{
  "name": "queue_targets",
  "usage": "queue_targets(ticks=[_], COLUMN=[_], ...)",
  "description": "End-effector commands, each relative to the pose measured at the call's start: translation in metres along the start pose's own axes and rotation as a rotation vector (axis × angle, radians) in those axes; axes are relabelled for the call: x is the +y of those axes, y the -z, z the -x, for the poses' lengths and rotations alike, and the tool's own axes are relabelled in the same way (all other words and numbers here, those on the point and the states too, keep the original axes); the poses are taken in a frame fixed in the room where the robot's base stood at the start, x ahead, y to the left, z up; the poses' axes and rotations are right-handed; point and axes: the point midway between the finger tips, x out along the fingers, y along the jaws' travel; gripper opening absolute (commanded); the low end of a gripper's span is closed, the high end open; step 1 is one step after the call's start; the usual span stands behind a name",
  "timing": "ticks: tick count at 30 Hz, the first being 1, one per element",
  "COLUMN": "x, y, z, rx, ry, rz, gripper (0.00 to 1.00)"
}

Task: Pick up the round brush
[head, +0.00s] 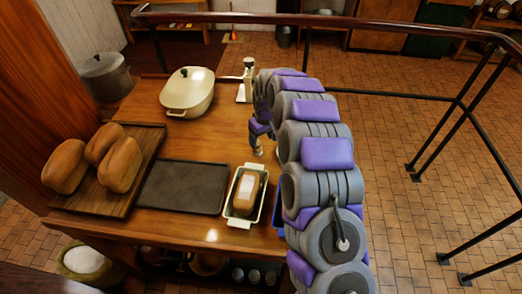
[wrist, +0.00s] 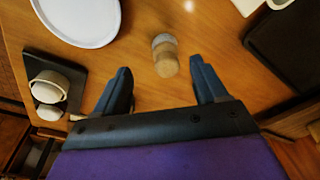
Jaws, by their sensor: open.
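The round brush (wrist: 165,57) is a small wooden cylinder with a grey band at its far end. In the wrist view it is on the wooden table, just beyond and between the tips of my gripper (wrist: 160,72). My gripper is open, with its two dark fingers apart and nothing held between them. In the head view my gripper (head: 262,132) is low over the table at its right part, partly hidden by my arm. A small pale brown bit just below it there may be the brush, but it is too small to be sure.
A cream lidded pot (head: 188,92) and a white-and-dark stand (head: 246,80) are behind. A dark tray (head: 185,187), a loaf tin (head: 246,196) and a wooden board with loaves (head: 148,143) are in front and left. A dark railing (head: 400,95) borders the right.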

Motion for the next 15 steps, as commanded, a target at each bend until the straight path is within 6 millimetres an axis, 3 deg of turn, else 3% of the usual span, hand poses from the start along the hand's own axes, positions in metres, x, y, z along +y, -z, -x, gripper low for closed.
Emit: queue_targets(ticks=[2, 8, 15], x=[-0.003, -0.001, 0.007], y=[0.002, 0.001, -0.005], z=[-0.013, -0.022, -0.056], rx=[-0.002, -0.001, -0.001], ry=[-0.002, 0.0, 0.007], rz=[0.002, 0.001, 0.0], gripper=[0.72, 0.72, 0.72])
